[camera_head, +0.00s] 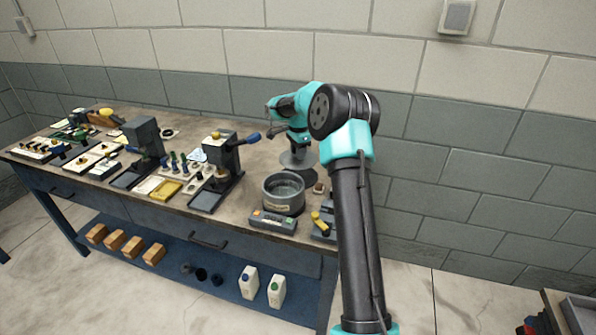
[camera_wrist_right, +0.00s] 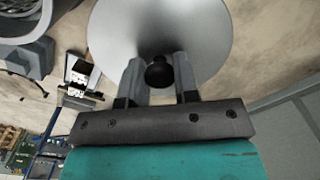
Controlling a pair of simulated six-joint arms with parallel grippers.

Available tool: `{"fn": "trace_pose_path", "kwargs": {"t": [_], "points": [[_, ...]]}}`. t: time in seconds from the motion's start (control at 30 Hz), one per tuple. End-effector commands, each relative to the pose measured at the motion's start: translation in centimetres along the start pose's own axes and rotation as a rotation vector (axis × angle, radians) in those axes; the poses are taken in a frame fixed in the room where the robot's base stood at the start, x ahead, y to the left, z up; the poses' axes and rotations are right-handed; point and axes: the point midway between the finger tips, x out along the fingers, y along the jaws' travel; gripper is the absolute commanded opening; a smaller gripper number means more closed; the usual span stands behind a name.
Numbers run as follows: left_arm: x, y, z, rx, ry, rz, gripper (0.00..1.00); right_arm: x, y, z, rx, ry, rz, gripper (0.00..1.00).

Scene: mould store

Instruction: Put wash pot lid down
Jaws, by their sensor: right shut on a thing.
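The wash pot lid is a grey, shallow-cone disc (camera_head: 298,162) behind the wash pot, near the back right of the bench. It fills the upper middle of the right wrist view (camera_wrist_right: 205,35), with a dark round knob (camera_wrist_right: 158,73). My right gripper (camera_wrist_right: 157,80) is shut on the knob, one finger on each side. I cannot tell whether the lid touches the bench. The wash pot (camera_head: 283,207) is a grey, open-topped round pot in front of the lid; part of it shows at the wrist view's upper left (camera_wrist_right: 36,57). My left gripper is out of view.
A press with a blue handle (camera_head: 222,155) stands left. The block wall (camera_head: 420,150) is close behind.

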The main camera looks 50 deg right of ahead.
Motion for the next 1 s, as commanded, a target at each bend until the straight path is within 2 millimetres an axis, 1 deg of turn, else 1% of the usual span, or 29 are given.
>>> {"fn": "trace_pose_path", "kwargs": {"t": [0.03, 0.1, 0.2, 0.47, 0.57, 0.67, 0.83, 0.9, 1.0], "points": [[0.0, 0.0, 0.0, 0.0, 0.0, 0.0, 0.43, 0.9, 0.1, 0.0, 0.0, 0.0, 0.003, 0.02], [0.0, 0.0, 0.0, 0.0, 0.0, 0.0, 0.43, 1.7, 0.0, 0.0, 0.0, 0.0, 0.001, 0.02], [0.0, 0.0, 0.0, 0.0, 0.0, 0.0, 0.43, 2.3, 0.0, 0.0, 0.0, 0.0, 0.0, 0.02], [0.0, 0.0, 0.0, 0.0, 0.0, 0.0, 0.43, 2.4, 0.0, 0.0, 0.0, 0.0, 0.0, 0.02], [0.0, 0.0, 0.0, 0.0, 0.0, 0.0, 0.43, 2.8, 0.0, 0.0, 0.0, 0.0, 0.001, 0.02], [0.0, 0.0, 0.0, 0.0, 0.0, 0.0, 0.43, 4.0, 0.1, 0.0, 0.001, -0.001, 0.003, 0.02], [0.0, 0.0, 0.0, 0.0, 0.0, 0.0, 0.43, 6.5, 0.1, 0.0, 0.001, -0.001, 0.002, 0.02], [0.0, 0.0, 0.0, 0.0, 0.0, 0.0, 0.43, 7.2, 0.1, 0.0, 0.001, -0.001, 0.001, 0.02], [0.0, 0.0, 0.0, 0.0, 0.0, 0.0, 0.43, 7.4, 0.0, 0.0, 0.001, 0.0, 0.0, 0.02]]}}
